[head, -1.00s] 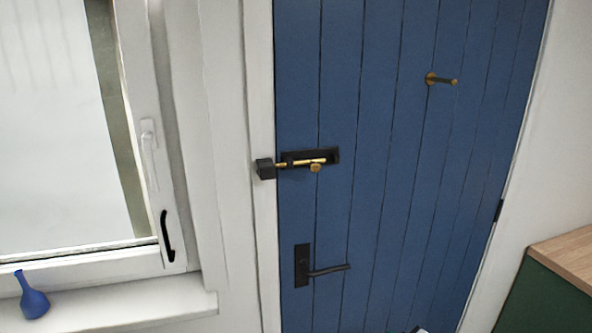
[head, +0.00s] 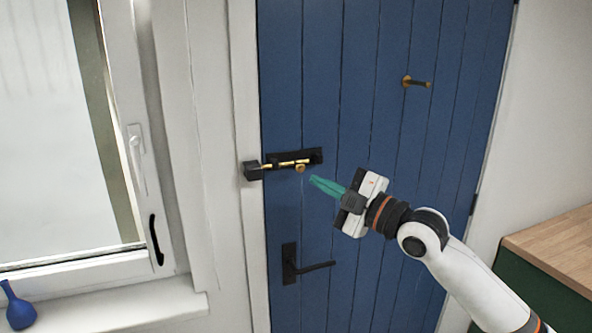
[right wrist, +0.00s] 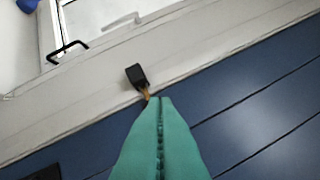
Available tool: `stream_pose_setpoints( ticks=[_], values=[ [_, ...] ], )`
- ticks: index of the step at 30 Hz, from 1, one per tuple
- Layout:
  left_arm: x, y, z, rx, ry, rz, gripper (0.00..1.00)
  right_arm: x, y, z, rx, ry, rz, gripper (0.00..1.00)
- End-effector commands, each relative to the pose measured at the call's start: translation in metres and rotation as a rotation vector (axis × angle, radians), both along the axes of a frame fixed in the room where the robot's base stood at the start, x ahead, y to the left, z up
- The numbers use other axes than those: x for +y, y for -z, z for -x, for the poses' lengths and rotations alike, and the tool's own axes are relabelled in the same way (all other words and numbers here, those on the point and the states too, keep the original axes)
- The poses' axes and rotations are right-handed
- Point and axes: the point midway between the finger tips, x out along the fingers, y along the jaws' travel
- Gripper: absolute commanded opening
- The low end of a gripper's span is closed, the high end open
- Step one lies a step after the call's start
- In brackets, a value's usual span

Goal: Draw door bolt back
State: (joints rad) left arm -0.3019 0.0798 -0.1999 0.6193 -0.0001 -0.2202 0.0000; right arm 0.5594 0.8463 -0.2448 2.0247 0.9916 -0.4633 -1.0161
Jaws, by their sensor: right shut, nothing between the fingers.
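The door bolt (head: 288,163) is a brass rod with a round brass knob (head: 300,168) on a black plate, fixed to the blue door (head: 345,90). Its left end reaches to the black keeper block (head: 252,170) on the white frame. My right gripper (head: 313,180) has green fingers, shut and empty, just below and right of the knob, apart from it in the head view. In the right wrist view the shut fingers (right wrist: 159,110) hide most of the bolt; a bit of brass and the keeper block (right wrist: 136,76) show beyond the tips. My left gripper is out of view.
A black door handle (head: 312,267) sits below the bolt. A brass peg (head: 417,82) sticks out at upper right. A window (head: 60,130) and a blue vase (head: 20,310) on the sill are at left. A wood-topped green cabinet (head: 560,245) stands at right.

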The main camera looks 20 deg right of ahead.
Motion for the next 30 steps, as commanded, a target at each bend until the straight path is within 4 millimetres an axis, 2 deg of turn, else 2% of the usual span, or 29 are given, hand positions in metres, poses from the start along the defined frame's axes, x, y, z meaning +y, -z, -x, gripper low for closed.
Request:
stream_pose_setpoints(
  ticks=[6, 10, 23, 25, 30],
  values=[
    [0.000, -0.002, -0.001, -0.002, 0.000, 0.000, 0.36, 0.000, -0.001, -0.002, 0.001, 0.001, -0.003, 0.00],
    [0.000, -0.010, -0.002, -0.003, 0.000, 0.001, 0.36, 0.006, -0.005, -0.012, 0.001, 0.001, -0.007, 0.00],
    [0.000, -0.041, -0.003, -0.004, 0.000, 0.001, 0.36, 0.053, -0.018, -0.087, 0.002, 0.000, -0.007, 0.00],
    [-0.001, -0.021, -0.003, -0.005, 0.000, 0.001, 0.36, 0.041, -0.002, -0.089, 0.003, 0.005, 0.000, 0.00],
    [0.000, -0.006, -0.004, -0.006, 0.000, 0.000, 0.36, 0.025, 0.004, -0.092, 0.001, 0.004, -0.001, 0.00]
  ],
)
